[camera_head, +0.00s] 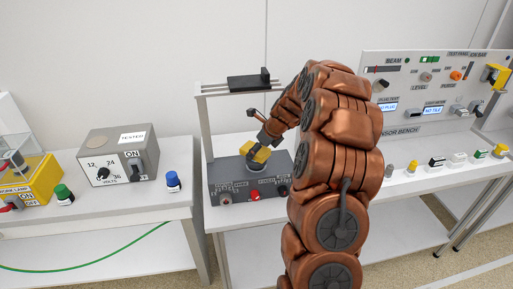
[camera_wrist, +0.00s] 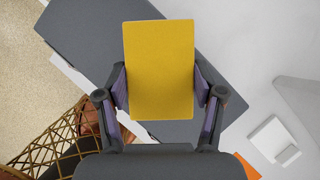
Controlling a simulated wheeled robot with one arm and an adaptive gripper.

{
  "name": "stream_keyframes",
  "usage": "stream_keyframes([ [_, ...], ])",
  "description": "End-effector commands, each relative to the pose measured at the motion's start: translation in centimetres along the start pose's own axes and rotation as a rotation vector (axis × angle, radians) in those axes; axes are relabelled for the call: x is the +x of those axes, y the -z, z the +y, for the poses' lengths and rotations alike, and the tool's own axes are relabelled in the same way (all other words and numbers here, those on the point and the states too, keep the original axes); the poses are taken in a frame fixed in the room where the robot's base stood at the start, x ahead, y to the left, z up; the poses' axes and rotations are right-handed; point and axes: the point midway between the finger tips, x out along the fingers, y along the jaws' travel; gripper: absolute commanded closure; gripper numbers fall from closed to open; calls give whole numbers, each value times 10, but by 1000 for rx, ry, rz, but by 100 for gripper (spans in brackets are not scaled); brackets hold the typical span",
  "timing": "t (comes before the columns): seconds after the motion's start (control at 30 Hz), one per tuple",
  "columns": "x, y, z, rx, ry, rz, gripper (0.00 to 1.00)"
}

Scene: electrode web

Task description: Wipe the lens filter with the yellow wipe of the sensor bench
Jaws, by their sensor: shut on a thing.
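My gripper (camera_head: 262,143) is shut on the yellow wipe (camera_wrist: 159,70). In the wrist view the wipe is a flat-faced yellow block between the two dark fingers with purple pads (camera_wrist: 160,92). In the head view the yellow wipe (camera_head: 262,155) is low over a dark grey box (camera_head: 227,186), above a round grey part (camera_head: 256,166) on its top. I cannot tell whether the wipe touches that part. I cannot make out the lens filter for certain. The sensor bench (camera_head: 430,125) is at the right, partly hidden by my arm.
A grey switch box (camera_head: 115,155) and a yellow work lamp unit (camera_head: 40,180) stand on the left table. Several small coloured plugs line the right bench.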

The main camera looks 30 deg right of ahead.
Motion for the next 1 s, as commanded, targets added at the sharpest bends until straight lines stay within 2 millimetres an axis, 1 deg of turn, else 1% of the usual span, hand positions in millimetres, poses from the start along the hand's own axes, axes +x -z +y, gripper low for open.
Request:
stream_keyframes([
  [0.2, -4, 12, 13, 2, -5, 3, 60],
  [0.47, -7, 16, 18, 0, -5, 3, 60],
  [0.73, -15, 27, 31, 2, -7, 4, 60],
  [1.0, -17, 29, 34, 1, -4, 3, 60],
])
